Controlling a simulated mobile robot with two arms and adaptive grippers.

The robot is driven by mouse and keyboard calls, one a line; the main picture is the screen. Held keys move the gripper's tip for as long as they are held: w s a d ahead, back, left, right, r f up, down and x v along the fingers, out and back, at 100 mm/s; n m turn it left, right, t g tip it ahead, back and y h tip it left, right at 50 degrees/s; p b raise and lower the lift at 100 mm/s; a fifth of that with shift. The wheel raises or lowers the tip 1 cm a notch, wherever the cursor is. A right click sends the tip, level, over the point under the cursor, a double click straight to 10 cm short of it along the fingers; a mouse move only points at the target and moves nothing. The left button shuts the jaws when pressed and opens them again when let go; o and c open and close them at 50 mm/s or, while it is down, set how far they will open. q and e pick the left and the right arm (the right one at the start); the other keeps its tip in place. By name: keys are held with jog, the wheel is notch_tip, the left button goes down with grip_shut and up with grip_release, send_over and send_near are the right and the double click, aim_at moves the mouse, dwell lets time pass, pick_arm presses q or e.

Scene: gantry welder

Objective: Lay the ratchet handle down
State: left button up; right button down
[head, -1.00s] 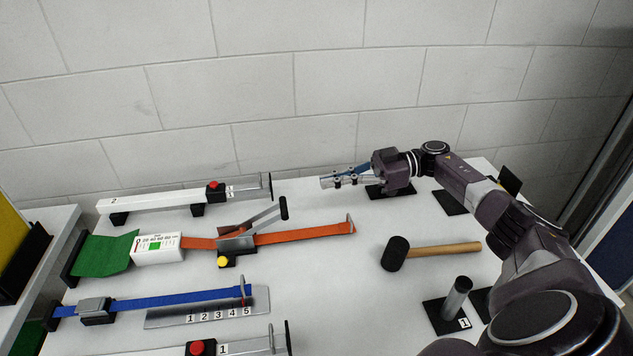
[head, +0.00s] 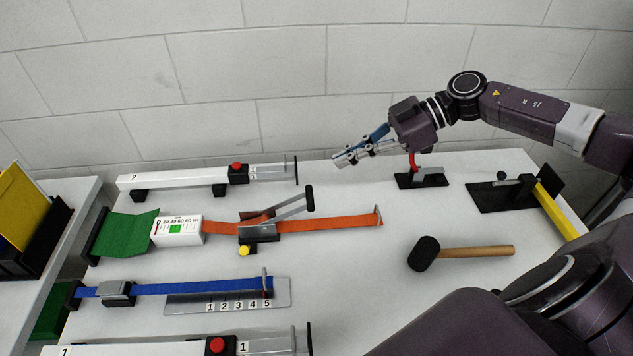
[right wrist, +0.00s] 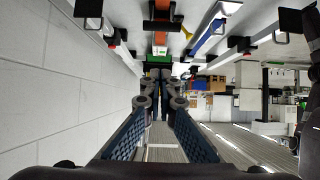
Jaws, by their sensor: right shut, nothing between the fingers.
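The ratchet (head: 262,228) sits mid-way along an orange strap (head: 345,222) on the table. Its metal handle with a black grip (head: 310,201) stands tilted up to the right, clear of the strap. My right gripper (head: 338,160) is shut and empty, in the air to the right of and beyond the handle, apart from it. In the right wrist view its fingers (right wrist: 160,88) point toward the table's strap area, where the orange strap (right wrist: 160,38) shows upside down. My left gripper is not in view.
A hammer (head: 470,253) lies to the right of the ratchet. A white gauge box (head: 177,230) is on the strap's left. A blue strap (head: 190,288) lies in front, and a white bar clamp (head: 175,180) lies behind. A wall (head: 230,90) is close behind the table.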

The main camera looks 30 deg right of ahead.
jog(key=p, duration=0.3)
send_over(310, 195)
notch_tip(310, 195, down, 4)
jog(key=shift+r, duration=0.1)
jog(key=f, duration=0.1)
jog(key=d+f, duration=0.1)
jog(key=f, duration=0.2)
jog(key=shift+s+d+f, duration=0.1)
jog(key=shift+s+d, duration=0.1)
jog(key=shift+s, duration=0.15)
